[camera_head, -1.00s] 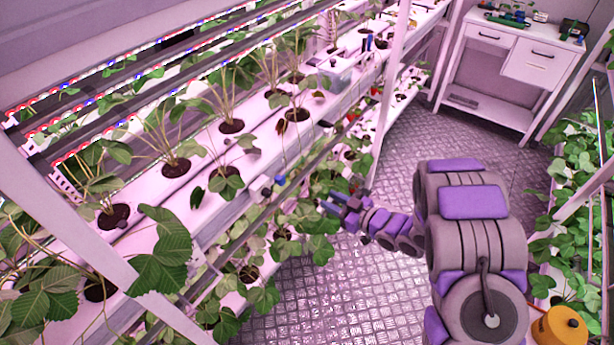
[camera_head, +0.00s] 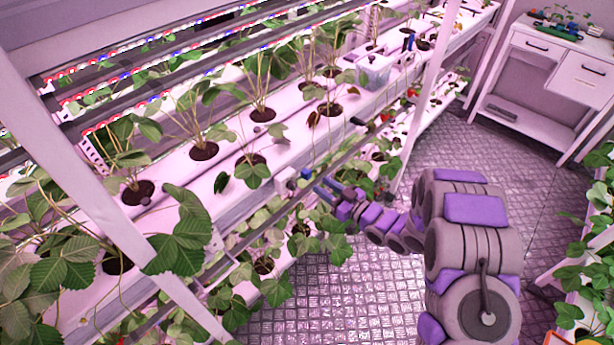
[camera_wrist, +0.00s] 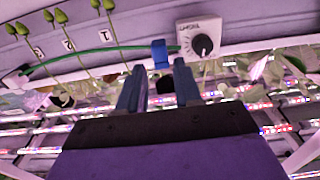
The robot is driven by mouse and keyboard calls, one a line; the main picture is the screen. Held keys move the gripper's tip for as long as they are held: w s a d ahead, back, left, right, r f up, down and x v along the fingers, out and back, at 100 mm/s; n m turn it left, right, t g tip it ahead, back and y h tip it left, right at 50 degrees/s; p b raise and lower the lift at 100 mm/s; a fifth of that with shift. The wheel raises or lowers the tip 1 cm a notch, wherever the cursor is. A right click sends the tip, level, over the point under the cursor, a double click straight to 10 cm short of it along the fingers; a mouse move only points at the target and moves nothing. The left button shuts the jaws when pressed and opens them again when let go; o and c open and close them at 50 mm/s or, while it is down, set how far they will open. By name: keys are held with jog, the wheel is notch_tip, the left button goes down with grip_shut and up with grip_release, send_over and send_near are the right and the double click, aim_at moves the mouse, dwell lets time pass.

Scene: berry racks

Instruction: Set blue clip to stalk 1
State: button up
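A small blue clip (camera_wrist: 160,53) sits at the end of a thin green stalk, beside a white dial box (camera_wrist: 199,38) on the rack edge. In the head view, the clip (camera_head: 306,173) shows just right of the box (camera_head: 284,180). My gripper (camera_wrist: 159,66) is open, its two blue fingers pointing at the clip. The clip appears between or just past the fingertips; contact is unclear. In the head view, my gripper (camera_head: 326,189) is close beside the rack edge. Stalks with green buds stand by number labels; the nearest label (camera_wrist: 103,38) looks like an upside-down 1.
Strawberry plants grow in white gutters on the rack (camera_head: 170,208), with leaves hanging around my gripper. A slanted white post (camera_head: 120,210) crosses the left. A white cabinet (camera_head: 540,80) stands at the back right. The metal floor (camera_head: 465,150) is clear.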

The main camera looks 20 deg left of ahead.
aim_at(310, 177)
jog(key=b+x, duration=0.1)
jog(key=x, duration=0.6)
jog(key=shift+w+a, duration=0.1)
jog(key=shift+a, duration=0.1)
jog(key=shift+c, duration=0.3)
grip_shut()
